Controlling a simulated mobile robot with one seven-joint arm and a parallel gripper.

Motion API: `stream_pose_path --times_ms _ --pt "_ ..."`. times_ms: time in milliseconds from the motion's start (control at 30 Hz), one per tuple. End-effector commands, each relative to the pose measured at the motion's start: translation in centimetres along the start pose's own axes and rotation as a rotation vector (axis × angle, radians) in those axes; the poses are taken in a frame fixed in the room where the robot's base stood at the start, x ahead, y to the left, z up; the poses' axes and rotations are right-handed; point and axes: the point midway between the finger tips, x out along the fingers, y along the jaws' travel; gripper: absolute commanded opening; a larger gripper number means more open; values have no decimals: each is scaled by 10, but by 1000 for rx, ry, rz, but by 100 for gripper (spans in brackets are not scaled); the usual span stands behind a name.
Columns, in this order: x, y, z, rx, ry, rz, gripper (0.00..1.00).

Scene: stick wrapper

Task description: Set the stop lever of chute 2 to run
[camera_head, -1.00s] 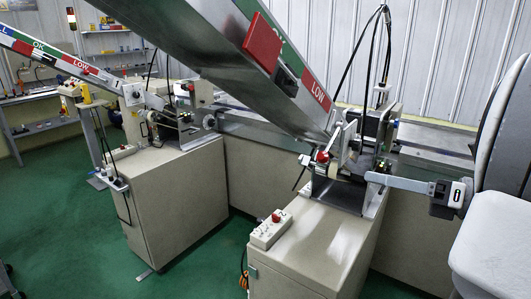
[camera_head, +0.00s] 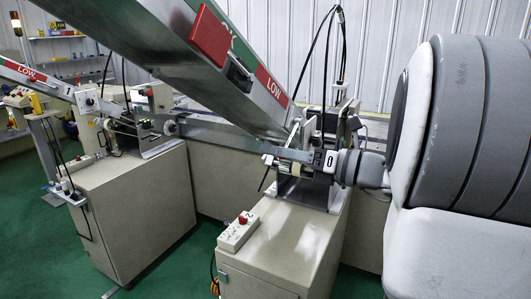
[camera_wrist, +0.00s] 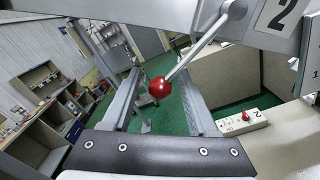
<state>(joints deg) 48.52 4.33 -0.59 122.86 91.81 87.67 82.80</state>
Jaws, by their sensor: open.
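The stop lever of chute 2 shows in the wrist view as a thin metal rod with a red ball knob (camera_wrist: 160,88). I cannot tell whether a finger touches the knob. In the head view my gripper (camera_head: 300,160) reaches in from the right at the lower end of the sloping chute (camera_head: 230,70) and mostly hides the lever there.
A control box (camera_head: 238,232) with a red button sits on the beige cabinet (camera_head: 285,245) below; it also shows in the wrist view (camera_wrist: 243,122). Chute 1's machine (camera_head: 140,125) stands to the left. Green floor lies between the cabinets.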

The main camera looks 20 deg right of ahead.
Motion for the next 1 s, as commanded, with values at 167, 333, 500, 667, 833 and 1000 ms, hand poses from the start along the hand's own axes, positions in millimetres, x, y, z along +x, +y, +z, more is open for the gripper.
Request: stream_pose_path --times_ms 167,333,500,667,833,1000 --pt "20 0 0 -1 1 2 59" --pt "26 0 0 0 -1 0 59" --pt "26 0 0 0 0 0 59" --pt "26 0 0 0 0 0 38" --pt "26 0 0 0 0 0 7" --pt "26 0 0 0 0 0 0"
